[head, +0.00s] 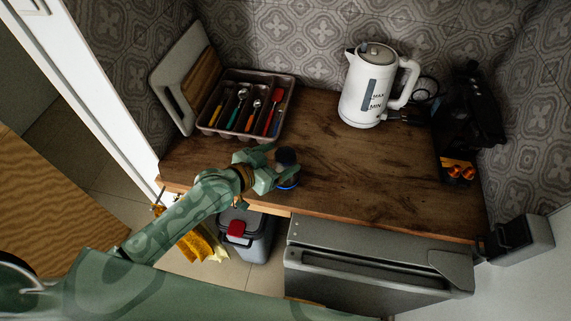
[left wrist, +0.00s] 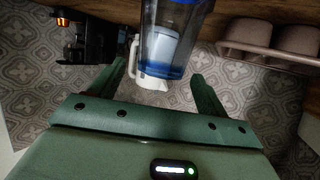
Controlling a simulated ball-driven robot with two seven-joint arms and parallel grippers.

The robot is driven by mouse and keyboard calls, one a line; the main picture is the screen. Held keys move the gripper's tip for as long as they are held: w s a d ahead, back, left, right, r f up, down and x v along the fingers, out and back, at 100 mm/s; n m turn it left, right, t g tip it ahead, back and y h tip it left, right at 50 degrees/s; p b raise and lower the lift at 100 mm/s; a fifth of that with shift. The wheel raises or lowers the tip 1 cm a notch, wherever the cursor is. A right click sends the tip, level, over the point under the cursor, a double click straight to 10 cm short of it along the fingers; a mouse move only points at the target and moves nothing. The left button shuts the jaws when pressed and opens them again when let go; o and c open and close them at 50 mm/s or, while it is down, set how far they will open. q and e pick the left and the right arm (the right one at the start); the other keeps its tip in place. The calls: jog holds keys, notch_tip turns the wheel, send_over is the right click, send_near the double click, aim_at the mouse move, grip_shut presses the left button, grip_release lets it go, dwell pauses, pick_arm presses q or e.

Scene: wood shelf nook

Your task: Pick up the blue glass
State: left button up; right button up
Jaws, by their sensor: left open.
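The blue glass (head: 288,184) stands on the wooden counter near its front edge, and in the head view it is partly hidden by my gripper. In the left wrist view the glass (left wrist: 166,42) is clear with blue at its base and rim, and shows upside down. My left gripper (head: 283,163) is open at the glass. In the left wrist view its two fingers (left wrist: 160,88) lie on either side of the glass, with gaps showing between them and it. My right gripper is out of view.
A cutlery tray (head: 285,83) stands behind the glass to the left, near leaning cutting boards (head: 172,98). A white kettle (head: 357,99) and a black coffee machine (head: 462,118) stand to the right. The counter's middle (head: 345,170) is clear. A bin (head: 259,247) stands below.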

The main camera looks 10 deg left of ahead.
aim_at(290, 150)
pick_arm(q)
jog(key=b+x, duration=0.1)
jog(key=x, duration=0.4)
jog(key=shift+a, duration=0.1)
jog(key=shift+c, duration=0.9)
jog(key=c, duration=1)
jog(key=shift+r, duration=0.55)
notch_tip(290, 150, up, 3)
jog(key=shift+s+f+p, duration=0.1)
jog(key=shift+s+p, duration=0.05)
jog(key=shift+p, duration=0.75)
jog(key=s+r+p, duration=0.1)
jog(key=r, duration=0.1)
jog(key=s+r+p, duration=0.1)
jog(key=s+r, duration=0.1)
jog(key=shift+s+r, duration=0.25)
jog(key=shift+s, duration=0.05)
jog(key=s+r+p, duration=0.1)
jog(key=s+r, duration=0.3)
jog(key=s, duration=0.6)
jog(key=shift+r+p, duration=0.35)
jog(key=shift+p, duration=0.05)
